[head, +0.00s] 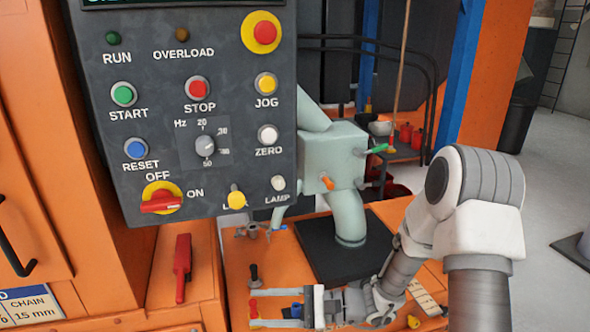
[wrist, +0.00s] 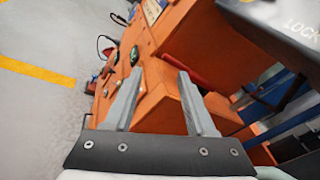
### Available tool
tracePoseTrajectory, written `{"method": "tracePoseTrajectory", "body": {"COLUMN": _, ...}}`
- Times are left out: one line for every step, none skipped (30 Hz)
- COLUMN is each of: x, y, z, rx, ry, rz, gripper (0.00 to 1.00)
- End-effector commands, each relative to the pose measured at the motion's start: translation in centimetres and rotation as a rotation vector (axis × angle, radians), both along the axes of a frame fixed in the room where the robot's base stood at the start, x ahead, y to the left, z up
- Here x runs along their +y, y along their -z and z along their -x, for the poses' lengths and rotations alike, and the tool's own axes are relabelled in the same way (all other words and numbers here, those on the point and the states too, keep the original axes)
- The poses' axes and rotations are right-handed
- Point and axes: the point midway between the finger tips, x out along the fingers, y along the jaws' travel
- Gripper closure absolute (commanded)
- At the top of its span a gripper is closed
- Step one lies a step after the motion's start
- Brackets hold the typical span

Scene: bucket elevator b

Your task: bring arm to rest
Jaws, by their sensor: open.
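My arm (head: 440,240) comes up from the lower right of the head view and bends down toward the orange bench. My gripper (head: 252,312) points left, low over the front of the bench, with its two fingers apart. In the wrist view my gripper (wrist: 160,85) is open, with nothing between its fingers. Orange cabinet faces lie beyond the fingertips. The head view does not show clearly whether the fingers touch anything on the bench.
A grey control panel (head: 180,100) with buttons hangs at upper left. A pale green machine (head: 335,160) stands on a dark plate behind my arm. A red-handled tool (head: 182,268) lies left of my gripper. Small items lie near the fingers. Open grey floor (head: 555,210) is at right.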

Motion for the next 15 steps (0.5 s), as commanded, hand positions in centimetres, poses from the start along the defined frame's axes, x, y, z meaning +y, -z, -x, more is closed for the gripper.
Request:
{"method": "tracePoseTrajectory", "body": {"x": 0.0, "y": -1.1, "z": 0.9, "rx": -0.042, "ry": -0.05, "rz": 0.045, "gripper": 0.44}}
{"method": "tracePoseTrajectory", "body": {"x": -0.1, "y": -1.6, "z": 1.5, "rx": -0.062, "ry": -0.079, "rz": 0.073, "gripper": 0.44}}
{"method": "tracePoseTrajectory", "body": {"x": -0.2, "y": -2.1, "z": 2.3, "rx": -0.088, "ry": -0.114, "rz": 0.108, "gripper": 0.44}}
{"method": "tracePoseTrajectory", "body": {"x": -0.3, "y": -2.5, "z": 2.8, "rx": -0.107, "ry": -0.141, "rz": 0.136, "gripper": 0.44}}
{"method": "tracePoseTrajectory", "body": {"x": -0.5, "y": -2.9, "z": 3.4, "rx": -0.128, "ry": -0.167, "rz": 0.165, "gripper": 0.44}}
{"method": "tracePoseTrajectory", "body": {"x": -0.7, "y": -3.4, "z": 4.1, "rx": -0.155, "ry": -0.201, "rz": 0.204, "gripper": 0.44}}
{"method": "tracePoseTrajectory", "body": {"x": -0.9, "y": -3.7, "z": 4.7, "rx": -0.175, "ry": -0.225, "rz": 0.233, "gripper": 0.44}}
{"method": "tracePoseTrajectory", "body": {"x": -1.1, "y": -4.0, "z": 5.2, "rx": -0.195, "ry": -0.248, "rz": 0.264, "gripper": 0.44}}
{"method": "tracePoseTrajectory", "body": {"x": -1.5, "y": -4.4, "z": 5.9, "rx": -0.223, "ry": -0.279, "rz": 0.304, "gripper": 0.44}}
{"method": "tracePoseTrajectory", "body": {"x": -1.8, "y": -4.7, "z": 6.4, "rx": -0.244, "ry": -0.299, "rz": 0.336, "gripper": 0.44}}
{"method": "tracePoseTrajectory", "body": {"x": -2.1, "y": -5.0, "z": 6.9, "rx": -0.265, "ry": -0.32, "rz": 0.368, "gripper": 0.44}}
{"method": "tracePoseTrajectory", "body": {"x": -2.5, "y": -5.3, "z": 7.6, "rx": -0.293, "ry": -0.348, "rz": 0.41, "gripper": 0.44}}
{"method": "tracePoseTrajectory", "body": {"x": -2.8, "y": -5.6, "z": 8.0, "rx": -0.315, "ry": -0.367, "rz": 0.442, "gripper": 0.44}}
{"method": "tracePoseTrajectory", "body": {"x": -3.2, "y": -5.8, "z": 8.4, "rx": -0.337, "ry": -0.384, "rz": 0.475, "gripper": 0.44}}
{"method": "tracePoseTrajectory", "body": {"x": -3.7, "y": -6.1, "z": 9.0, "rx": -0.364, "ry": -0.406, "rz": 0.519, "gripper": 0.44}}
